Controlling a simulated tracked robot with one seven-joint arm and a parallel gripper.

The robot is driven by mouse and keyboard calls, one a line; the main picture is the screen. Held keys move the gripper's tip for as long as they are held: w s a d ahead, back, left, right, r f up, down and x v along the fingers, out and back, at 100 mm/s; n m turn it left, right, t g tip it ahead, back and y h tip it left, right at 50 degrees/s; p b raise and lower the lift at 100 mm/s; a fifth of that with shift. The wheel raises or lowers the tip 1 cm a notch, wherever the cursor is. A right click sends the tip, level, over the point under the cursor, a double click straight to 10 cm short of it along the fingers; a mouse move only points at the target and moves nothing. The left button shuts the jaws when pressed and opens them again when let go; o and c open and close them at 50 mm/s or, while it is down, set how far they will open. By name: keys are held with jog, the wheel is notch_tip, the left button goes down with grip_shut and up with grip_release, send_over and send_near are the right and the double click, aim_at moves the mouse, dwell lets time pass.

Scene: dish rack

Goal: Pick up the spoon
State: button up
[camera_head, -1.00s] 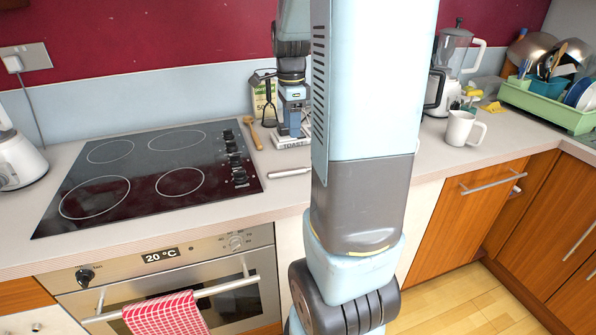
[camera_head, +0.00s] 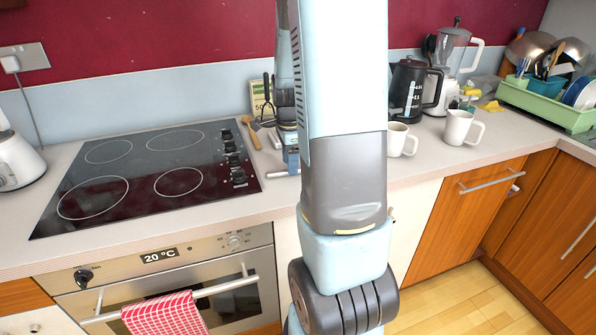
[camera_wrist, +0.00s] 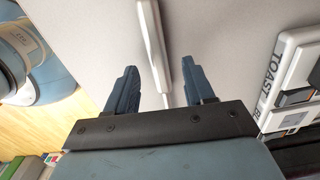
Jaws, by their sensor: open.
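A wooden spoon-like utensil (camera_head: 251,133) lies on the counter right of the hob. A pale utensil (camera_wrist: 153,45) with a thick white handle and thinner grey shaft lies on the counter in the wrist view. I cannot tell whether it is a spoon; its far end is hidden by my gripper body. A bit of it shows in the head view (camera_head: 281,174). My gripper (camera_wrist: 160,65) is open and empty above the counter, its fingers on either side of the pale utensil's shaft. In the head view my arm partly hides the gripper.
A black kettle (camera_head: 408,92) and two white mugs (camera_head: 398,139) (camera_head: 461,128) stand right of my arm. The hob (camera_head: 150,175) is at left. A green dish rack (camera_head: 547,105) is at far right.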

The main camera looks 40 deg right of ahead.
jog(key=shift+f, duration=0.95)
grip_shut()
